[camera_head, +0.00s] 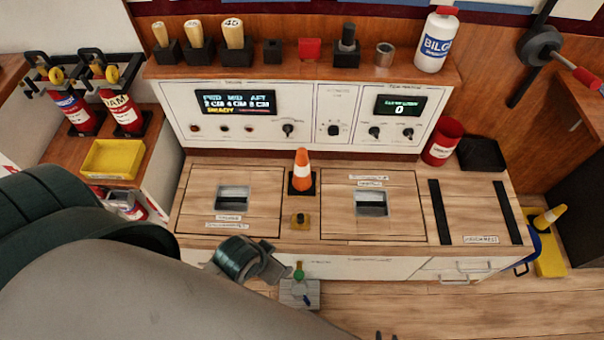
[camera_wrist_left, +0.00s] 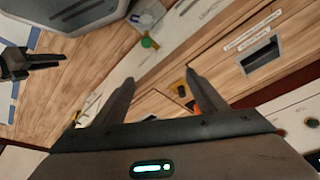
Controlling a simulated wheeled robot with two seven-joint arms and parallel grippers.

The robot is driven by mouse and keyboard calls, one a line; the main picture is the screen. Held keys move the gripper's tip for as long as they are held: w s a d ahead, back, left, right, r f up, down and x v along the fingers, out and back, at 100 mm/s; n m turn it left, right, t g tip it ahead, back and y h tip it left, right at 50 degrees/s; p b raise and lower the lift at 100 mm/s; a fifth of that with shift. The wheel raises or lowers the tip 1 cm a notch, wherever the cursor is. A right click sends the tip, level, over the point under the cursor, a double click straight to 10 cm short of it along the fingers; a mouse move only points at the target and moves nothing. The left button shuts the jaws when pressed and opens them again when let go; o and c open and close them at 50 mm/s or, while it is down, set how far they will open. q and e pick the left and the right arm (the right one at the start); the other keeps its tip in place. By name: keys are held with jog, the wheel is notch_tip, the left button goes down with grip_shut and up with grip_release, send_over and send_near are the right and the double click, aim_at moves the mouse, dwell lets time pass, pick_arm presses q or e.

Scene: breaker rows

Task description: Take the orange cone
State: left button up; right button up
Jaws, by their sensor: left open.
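The orange cone (camera_head: 302,165), with a white band, stands upright on a dark square base on the wooden counter, between two framed hatches. In the left wrist view a bit of orange (camera_wrist_left: 196,105) shows beside the right-hand finger, the rest of the cone hidden. My left gripper (camera_wrist_left: 158,85) is open and empty. In the head view it is mostly hidden by my arm, its end (camera_head: 268,266) at the counter's front edge, apart from the cone.
A yellow-and-black knob (camera_head: 299,221) sits just in front of the cone. A green knob (camera_head: 298,270) is below the counter edge. A control panel (camera_head: 235,110) stands behind. A red can (camera_head: 442,142) and black tray (camera_head: 481,154) are at right. The hatches (camera_head: 250,182) lie flat.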

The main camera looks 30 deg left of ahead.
pick_arm(q)
jog(key=a+v, duration=0.1)
jog(key=v, duration=0.7)
jog(key=w+d+f+m+g+h, duration=0.1)
jog(key=w+d, duration=0.1)
jog(key=w, duration=0.7)
jog(key=w+d+f+m, duration=0.2)
jog(key=w, duration=0.7)
jog(key=shift+n+g+y, duration=0.5)
jog(key=shift+n+g, duration=0.1)
jog(key=shift+g, duration=0.1)
jog(key=w+a+r, duration=0.2)
jog(key=w+a, duration=0.1)
jog(key=w, duration=0.2)
jog(key=w+a+r, duration=0.2)
jog(key=w+a, duration=0.2)
jog(key=w, duration=0.1)
jog(key=w+a+r, duration=0.3)
jog(key=w+a, duration=0.1)
jog(key=w, duration=0.1)
jog(key=shift+w+a+r, duration=0.1)
jog(key=shift+w+a, duration=0.05)
jog(key=shift+w, duration=0.25)
